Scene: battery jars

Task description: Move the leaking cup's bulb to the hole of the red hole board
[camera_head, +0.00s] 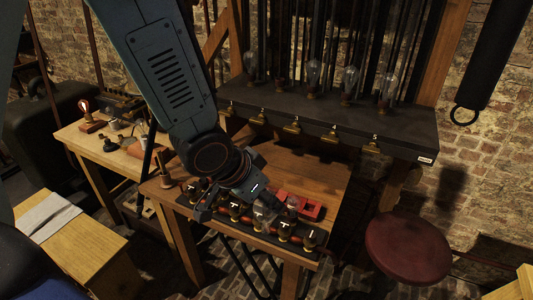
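The arm reaching in from the upper left ends in my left gripper (228,198), just above the front wooden table and over the left part of the row of cups. The fingers are dark and small in this view, and I cannot tell how far apart they are or whether they hold anything. The red hole board (312,208) lies on the table to the right of the gripper. A row of dark cups with brass tops (285,231) stands along the table's front edge, partly hidden by the gripper. I cannot tell which cup leaks. My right gripper is not in view.
A dark shelf (410,130) behind carries several upright glass bulbs (350,79), with brass fittings (291,126) along its front. A lit bulb (84,106) stands on the left table. A red round stool (408,246) stands at right. Bare tabletop (318,172) lies behind the board.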

